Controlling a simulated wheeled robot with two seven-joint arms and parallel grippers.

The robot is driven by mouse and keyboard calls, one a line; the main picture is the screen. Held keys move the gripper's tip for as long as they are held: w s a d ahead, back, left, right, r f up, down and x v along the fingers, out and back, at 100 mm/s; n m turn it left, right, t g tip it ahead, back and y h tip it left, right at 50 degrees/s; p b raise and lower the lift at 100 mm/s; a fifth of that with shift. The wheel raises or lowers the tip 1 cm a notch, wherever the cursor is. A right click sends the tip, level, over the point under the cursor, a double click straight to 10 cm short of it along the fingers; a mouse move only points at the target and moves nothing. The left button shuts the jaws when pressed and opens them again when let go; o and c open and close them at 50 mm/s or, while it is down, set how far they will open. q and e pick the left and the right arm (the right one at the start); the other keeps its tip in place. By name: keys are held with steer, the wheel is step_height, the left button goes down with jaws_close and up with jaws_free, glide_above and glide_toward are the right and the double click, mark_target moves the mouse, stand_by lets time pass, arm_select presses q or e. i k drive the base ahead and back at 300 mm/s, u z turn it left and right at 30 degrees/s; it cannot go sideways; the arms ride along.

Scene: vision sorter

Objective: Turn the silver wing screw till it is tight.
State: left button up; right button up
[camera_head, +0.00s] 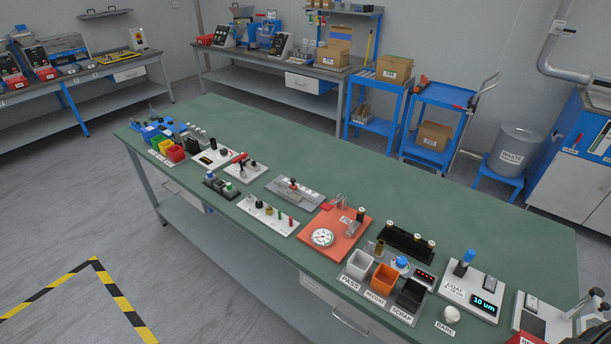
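I cannot pick out the silver wing screw for certain at this size. A small metal stand (582,306) with dark knobs is at the right end of the green bench (480,215), partly cut off by the picture edge. A grey fixture (296,193) with a red-topped part stands near the bench's middle. Neither of my grippers can be made out. A dark shape in the bottom right corner is too cut off to identify.
A white ball-like part (450,315) sits nearby. The bench's back strip is clear. A WASTE bin (514,150) stands behind.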

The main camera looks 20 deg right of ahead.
mark_target(350, 229)
steer(key=u, duration=1.55)
steer(key=k, duration=0.4)
steer(key=z, duration=0.95)
